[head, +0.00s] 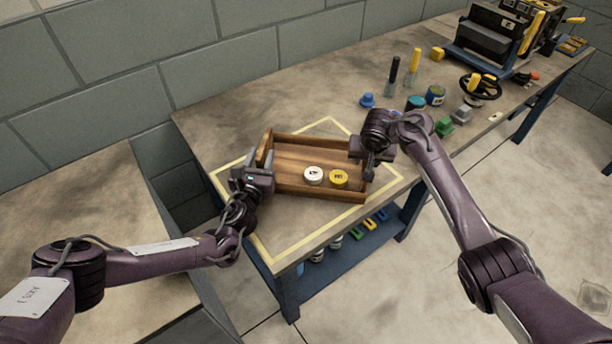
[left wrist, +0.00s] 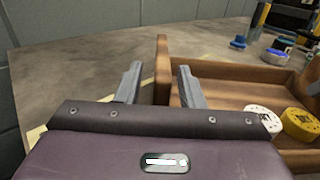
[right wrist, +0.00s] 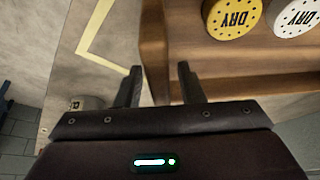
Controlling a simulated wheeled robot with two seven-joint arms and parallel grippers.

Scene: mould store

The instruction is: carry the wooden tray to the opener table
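The wooden tray (head: 290,185) sits on the table inside a yellow outlined area. It holds a white round tin (head: 314,175) and a yellow round tin (head: 339,178); in the right wrist view both lids read "DRY". My left gripper (head: 258,165) is at the tray's left end. In the left wrist view its open fingers (left wrist: 158,85) stand either side of the end wall (left wrist: 162,75). My right gripper (head: 369,165) is at the tray's right end. In the right wrist view its open fingers (right wrist: 160,85) straddle the other end wall (right wrist: 152,50). Contact cannot be told.
A machine (head: 490,35) stands at the far right. Another table (head: 70,220) is at left, across a gap.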

